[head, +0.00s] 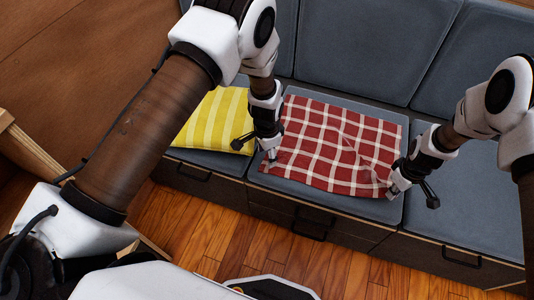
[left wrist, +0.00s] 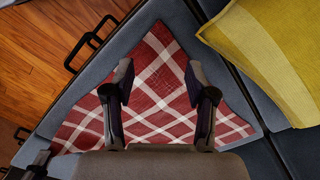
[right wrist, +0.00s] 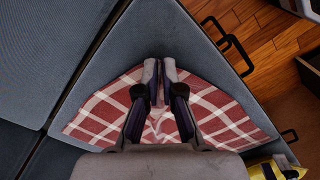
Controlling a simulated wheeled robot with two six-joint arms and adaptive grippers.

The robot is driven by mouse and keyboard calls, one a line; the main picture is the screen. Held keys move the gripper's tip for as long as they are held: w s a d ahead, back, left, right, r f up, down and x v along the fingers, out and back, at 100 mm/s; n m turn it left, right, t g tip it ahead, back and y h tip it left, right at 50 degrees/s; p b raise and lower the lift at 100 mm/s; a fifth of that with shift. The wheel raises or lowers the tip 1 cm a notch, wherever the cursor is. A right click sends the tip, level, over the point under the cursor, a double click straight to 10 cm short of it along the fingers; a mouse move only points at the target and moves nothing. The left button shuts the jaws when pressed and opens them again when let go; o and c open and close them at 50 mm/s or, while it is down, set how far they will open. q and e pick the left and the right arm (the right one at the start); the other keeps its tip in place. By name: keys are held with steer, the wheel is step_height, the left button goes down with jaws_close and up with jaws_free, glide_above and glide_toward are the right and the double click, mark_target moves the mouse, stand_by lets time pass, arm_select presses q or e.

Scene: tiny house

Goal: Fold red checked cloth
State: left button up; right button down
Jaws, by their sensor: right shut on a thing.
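The red checked cloth (head: 330,143) lies spread on a grey seat cushion of the bench, with some wrinkles. It also shows in the left wrist view (left wrist: 160,75) and the right wrist view (right wrist: 210,105). My left gripper (head: 271,155) is at the cloth's front left corner; in the left wrist view its two fingers (left wrist: 160,80) are apart with cloth visible between them. My right gripper (head: 393,192) is at the front right corner; in the right wrist view its fingertips (right wrist: 160,68) are together, shut on the cloth's edge.
A yellow striped pillow (head: 216,120) lies on the seat left of the cloth. Grey back cushions (head: 355,45) stand behind the seat. Drawer fronts with black handles (head: 308,228) are below, above a wooden floor (head: 215,225). The right seat cushion (head: 470,205) is clear.

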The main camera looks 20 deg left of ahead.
mark_target(267, 168)
arm_select(q)
step_height(267, 168, up, 5)
step_height(267, 168, down, 10)
steer(key=shift+r, duration=0.1)
stand_by(0.6)
steer(key=shift+f, duration=0.25)
steer(key=shift+s, duration=0.1)
jaws_close()
step_height(267, 168, up, 4)
steer(key=shift+r, duration=0.6)
steer(key=shift+f, duration=0.1)
